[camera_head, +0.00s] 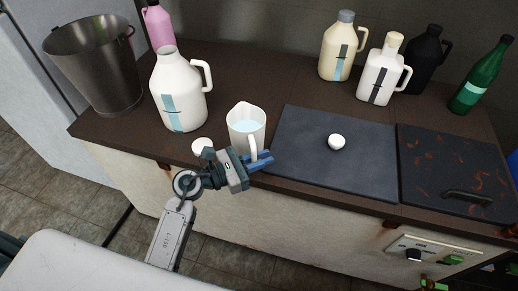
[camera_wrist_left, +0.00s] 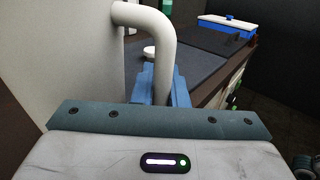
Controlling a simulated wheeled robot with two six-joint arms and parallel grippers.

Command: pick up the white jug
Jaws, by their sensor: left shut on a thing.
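The white jug (camera_head: 245,118) is at the front of the dark counter, with pale blue liquid showing inside its open top. Its handle faces the counter's front edge. My left gripper (camera_head: 262,161) has its blue fingers at the handle and is shut on it. In the left wrist view the handle (camera_wrist_left: 162,50) runs down between the blue fingers, and the jug's wall (camera_wrist_left: 80,65) fills the left side. The jug looks upright. Its base is partly hidden by my gripper, so I cannot tell whether it touches the counter. My right gripper is not in view.
A large white bottle (camera_head: 180,92) with a blue label and a metal bucket (camera_head: 97,70) stand left of the jug. A small white lid (camera_head: 202,146) lies close by. A dark mat (camera_head: 305,155) with a round white piece (camera_head: 336,142) is right. Several bottles stand behind.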

